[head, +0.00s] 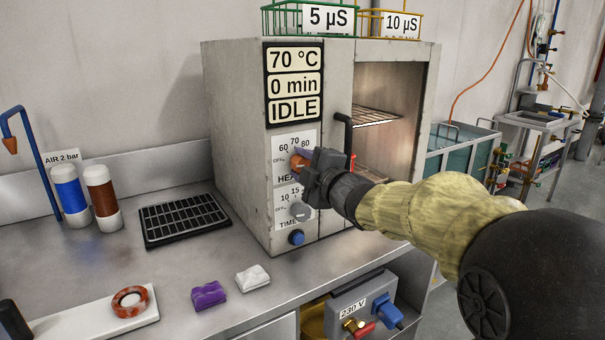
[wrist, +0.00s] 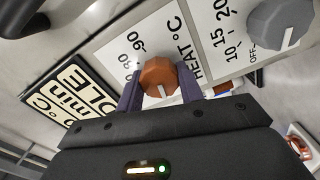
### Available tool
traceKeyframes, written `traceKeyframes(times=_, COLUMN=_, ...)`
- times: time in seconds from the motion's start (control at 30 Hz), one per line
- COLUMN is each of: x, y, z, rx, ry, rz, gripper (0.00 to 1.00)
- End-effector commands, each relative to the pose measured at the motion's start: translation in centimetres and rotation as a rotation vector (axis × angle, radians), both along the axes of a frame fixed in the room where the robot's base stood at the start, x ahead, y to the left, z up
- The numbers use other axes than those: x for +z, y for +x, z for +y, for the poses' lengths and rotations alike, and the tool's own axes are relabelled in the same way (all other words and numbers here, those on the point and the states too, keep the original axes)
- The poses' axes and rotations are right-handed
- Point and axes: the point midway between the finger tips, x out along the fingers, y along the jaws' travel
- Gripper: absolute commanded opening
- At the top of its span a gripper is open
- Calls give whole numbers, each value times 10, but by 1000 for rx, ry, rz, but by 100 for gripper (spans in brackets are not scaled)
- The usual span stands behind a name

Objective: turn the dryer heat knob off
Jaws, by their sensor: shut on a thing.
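The dryer (head: 336,110) is a grey cabinet on the bench, and its display (head: 294,86) reads 70 °C, 0 min, IDLE. The orange-brown heat knob (head: 298,161) is on its front panel, partly hidden by my gripper (head: 305,165). In the wrist view my gripper (wrist: 159,82) has one purple finger on each side of the heat knob (wrist: 158,75) and is shut on it. A white line shows on the knob; I cannot tell which mark it meets. The grey time knob (head: 300,211) is just below.
The dryer door handle (head: 344,133) is close right of my gripper, beside the open chamber with racks. A blue button (head: 296,238) is below the time knob. A black tray (head: 184,220), bottles and purple and white pieces lie left on the bench.

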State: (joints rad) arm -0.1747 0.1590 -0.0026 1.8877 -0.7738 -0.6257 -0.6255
Motion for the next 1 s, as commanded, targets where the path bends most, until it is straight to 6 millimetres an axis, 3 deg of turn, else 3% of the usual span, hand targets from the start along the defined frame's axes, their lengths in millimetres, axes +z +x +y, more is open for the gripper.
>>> traceKeyframes(times=0.5, x=-1, y=0, z=0, rx=0, ry=-28, rz=-14, gripper=14)
traceKeyframes(times=0.53, x=-1, y=0, z=0, rx=0, ry=-28, rz=-14, gripper=41)
traceKeyframes(times=0.63, x=-1, y=0, z=0, rx=1, ry=-26, rz=-14, gripper=59)
traceKeyframes(times=1.0, x=0, y=-3, z=-2, rx=0, ry=-25, rz=-15, gripper=59)
